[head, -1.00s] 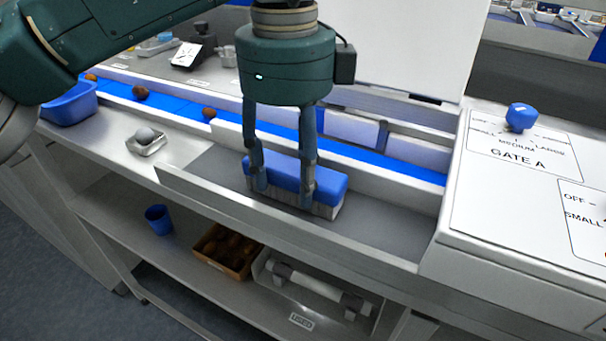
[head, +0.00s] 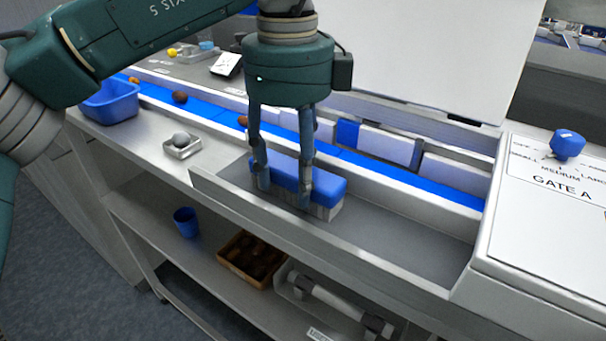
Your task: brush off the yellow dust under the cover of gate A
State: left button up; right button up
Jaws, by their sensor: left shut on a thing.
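My left gripper (head: 283,197) is shut on a brush (head: 318,187) with a blue back and pale bristles. It holds the brush low in the grey trough (head: 395,229), bristles down. Whether the bristles touch the trough floor is hard to tell. The gate A housing (head: 540,240) is at the right, with a blue knob (head: 567,144) on its labelled top. A white panel (head: 430,60) stands upright behind the belt; I cannot tell whether it is the cover. No yellow dust can be made out. My right gripper is not in view.
A blue belt (head: 350,160) with a few brown dates runs behind the trough. A blue bin (head: 110,100) and a small tray (head: 182,151) holding a grey ball are at the left. A blue cup (head: 186,222) and a date crate (head: 250,262) stand on the shelf below.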

pick_arm(q)
jog(key=shift+w+a, duration=0.2)
jog(key=shift+a, duration=0.2)
jog(key=shift+d+r, duration=0.1)
jog(key=shift+d, duration=0.05)
notch_tip(320, 180, up, 12)
jog(key=p, duration=0.8)
